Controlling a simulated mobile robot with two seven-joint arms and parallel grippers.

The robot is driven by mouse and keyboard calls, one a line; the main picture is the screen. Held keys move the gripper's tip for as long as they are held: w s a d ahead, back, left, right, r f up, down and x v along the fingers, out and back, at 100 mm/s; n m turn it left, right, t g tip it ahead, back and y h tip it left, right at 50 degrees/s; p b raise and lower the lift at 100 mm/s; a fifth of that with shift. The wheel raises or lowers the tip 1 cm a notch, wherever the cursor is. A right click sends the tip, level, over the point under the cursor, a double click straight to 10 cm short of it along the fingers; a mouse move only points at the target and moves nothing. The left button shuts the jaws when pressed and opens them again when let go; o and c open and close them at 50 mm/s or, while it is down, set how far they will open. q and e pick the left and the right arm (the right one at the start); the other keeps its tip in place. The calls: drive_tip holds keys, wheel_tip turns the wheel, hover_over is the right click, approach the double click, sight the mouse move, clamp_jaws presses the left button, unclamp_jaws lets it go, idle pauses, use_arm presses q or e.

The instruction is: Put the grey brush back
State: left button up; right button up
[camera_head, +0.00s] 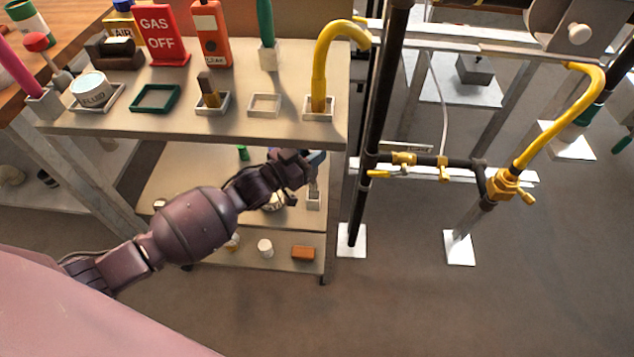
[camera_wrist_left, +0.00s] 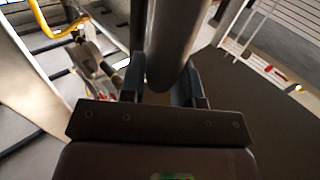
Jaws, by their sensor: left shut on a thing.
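My left gripper (camera_head: 311,163) is in front of the right end of the shelf unit, below the top shelf. In the left wrist view my left gripper (camera_wrist_left: 166,78) has its fingers on both sides of a dark grey rounded handle, which I take for the grey brush (camera_wrist_left: 175,38). The rest of it runs out of that view. In the head view a slim grey part (camera_head: 313,184) shows just under the fingers, above a small pale holder (camera_head: 313,202) on the middle shelf. I cannot tell whether it sits in the holder. My right gripper is not in view.
The top shelf (camera_head: 220,122) carries a red gas sign (camera_head: 162,35), a brush in a holder (camera_head: 209,92), a yellow hook (camera_head: 321,80), an empty green tray (camera_head: 155,98) and an empty pale tray (camera_head: 265,104). Pipes (camera_head: 372,150) stand close on the right.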

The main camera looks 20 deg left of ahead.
use_arm(q)
wheel_tip(320, 180, down, 4)
drive_tip(key=shift+r+b, duration=0.1)
drive_tip(key=shift+b, duration=0.4)
wheel_tip(320, 180, down, 4)
drive_tip(key=shift+s+f+b, duration=0.1)
drive_tip(key=shift+f+b, duration=0.15)
drive_tip(key=shift+b, duration=0.6)
drive_tip(key=shift+f, duration=0.2)
drive_tip(key=shift+r, duration=0.25)
drive_tip(key=shift+f, duration=0.15)
drive_tip(key=o, duration=0.9)
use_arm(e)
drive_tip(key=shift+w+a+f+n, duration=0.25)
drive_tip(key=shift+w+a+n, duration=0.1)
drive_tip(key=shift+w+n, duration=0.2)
